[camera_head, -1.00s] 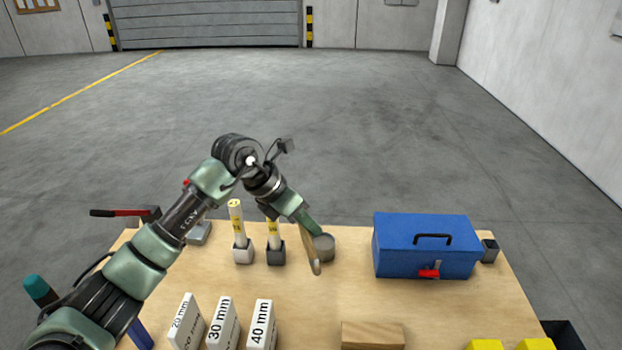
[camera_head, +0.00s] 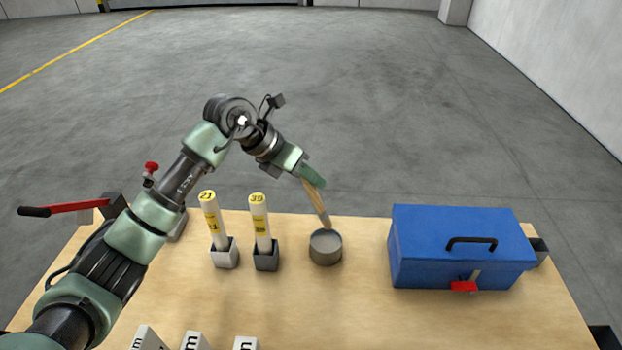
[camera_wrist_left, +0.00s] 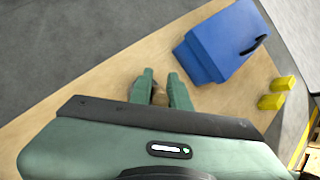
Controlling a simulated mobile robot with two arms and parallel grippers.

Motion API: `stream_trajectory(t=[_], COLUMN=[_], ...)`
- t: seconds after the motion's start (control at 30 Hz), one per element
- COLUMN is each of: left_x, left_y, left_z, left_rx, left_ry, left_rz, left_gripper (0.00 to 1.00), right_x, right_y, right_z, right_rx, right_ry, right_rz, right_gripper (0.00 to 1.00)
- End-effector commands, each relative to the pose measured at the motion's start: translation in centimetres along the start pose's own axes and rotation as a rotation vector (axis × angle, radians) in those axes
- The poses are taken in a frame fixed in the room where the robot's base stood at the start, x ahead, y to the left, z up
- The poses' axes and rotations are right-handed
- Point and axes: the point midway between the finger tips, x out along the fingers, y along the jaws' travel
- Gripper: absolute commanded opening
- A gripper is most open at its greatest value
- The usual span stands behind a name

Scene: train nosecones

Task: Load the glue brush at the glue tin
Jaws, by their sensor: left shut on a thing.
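My left gripper (camera_head: 307,178) is shut on the glue brush (camera_head: 317,203), which has a wooden handle. The brush hangs down at a slant, its lower end at the far rim of the glue tin (camera_head: 326,253). I cannot tell whether the brush tip is inside the tin or just above or behind it. The tin is a round grey open can standing on the table. In the left wrist view the green fingers (camera_wrist_left: 160,92) have a bit of the brush (camera_wrist_left: 160,97) between them; the tin is hidden there. My right gripper is not in view.
A blue toolbox (camera_head: 460,247) with a red latch stands to the right. White size blocks (camera_head: 195,341) are at the front. The table (camera_head: 300,310) is clear before the tin.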

Motion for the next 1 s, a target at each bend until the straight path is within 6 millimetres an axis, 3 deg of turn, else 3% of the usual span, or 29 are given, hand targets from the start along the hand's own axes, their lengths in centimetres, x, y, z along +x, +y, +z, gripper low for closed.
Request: stream_trajectory(t=[0.7,1.0], left_x=[4.5,4.8], left_y=[1.3,1.5], left_z=[-3.4,-3.6], left_rx=[-0.001,0.0], left_ry=[-0.001,-0.002], left_rz=[-0.003,-0.001], left_gripper=[0.0,0.0], right_x=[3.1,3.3], right_y=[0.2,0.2], right_z=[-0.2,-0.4], right_rx=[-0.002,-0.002], right_ry=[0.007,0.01], right_rz=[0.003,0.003], right_gripper=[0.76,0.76])
